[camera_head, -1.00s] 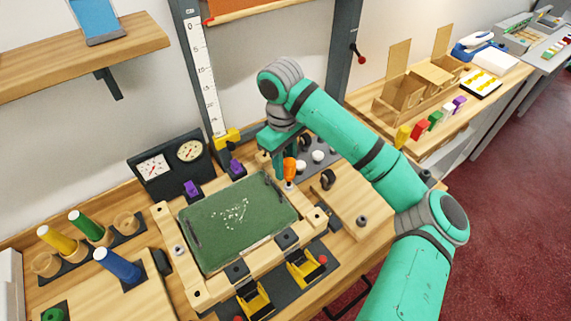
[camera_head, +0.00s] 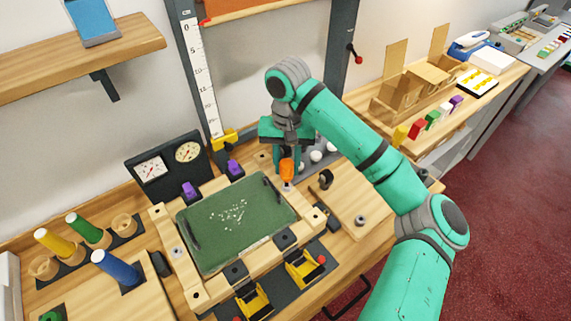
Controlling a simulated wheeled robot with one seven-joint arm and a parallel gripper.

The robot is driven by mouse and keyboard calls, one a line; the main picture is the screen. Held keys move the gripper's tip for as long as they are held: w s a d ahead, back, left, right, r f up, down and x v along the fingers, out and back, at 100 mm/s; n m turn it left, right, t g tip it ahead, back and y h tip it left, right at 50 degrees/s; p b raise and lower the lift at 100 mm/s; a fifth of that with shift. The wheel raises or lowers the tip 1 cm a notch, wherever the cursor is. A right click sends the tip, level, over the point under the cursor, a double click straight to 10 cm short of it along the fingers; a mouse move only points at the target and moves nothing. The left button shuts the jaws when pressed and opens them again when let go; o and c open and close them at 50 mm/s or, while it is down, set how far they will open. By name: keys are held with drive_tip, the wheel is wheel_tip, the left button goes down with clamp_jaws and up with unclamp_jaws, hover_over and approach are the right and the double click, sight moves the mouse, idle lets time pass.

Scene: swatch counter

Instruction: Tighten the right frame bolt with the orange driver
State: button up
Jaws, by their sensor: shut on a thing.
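The orange driver (camera_head: 287,170) stands roughly upright at the right bar of the wooden frame (camera_head: 312,219) around a green panel (camera_head: 235,222). My gripper (camera_head: 287,157) is shut on the driver from above. The driver's lower end meets a small light grey spot on the frame's right bar, where the right bolt appears to be. The bolt is mostly hidden, and I cannot tell whether the driver's tip is seated in it. A grey bolt (camera_head: 177,253) shows on the frame's left bar.
Purple blocks (camera_head: 234,167) sit behind the frame and yellow-black clamps (camera_head: 303,267) in front. Gauges (camera_head: 168,163) stand at the back left. Yellow, green and blue (camera_head: 116,268) handled tools stand at the left. A wooden board with a black knob (camera_head: 326,178) lies right of the driver.

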drive_tip(key=m, duration=0.4)
drive_tip(key=shift+d, duration=0.3)
drive_tip(key=o, duration=0.8)
drive_tip(key=shift+a, duration=0.1)
drive_tip(key=n, duration=0.3)
drive_tip(key=shift+a+n, duration=0.15)
drive_tip(key=shift+n, duration=0.15)
drive_tip(key=n, duration=0.3)
drive_tip(key=shift+a, duration=0.2)
drive_tip(key=n, duration=0.4)
drive_tip(key=shift+a, duration=0.2)
drive_tip(key=n, duration=0.4)
drive_tip(key=shift+a, duration=0.2)
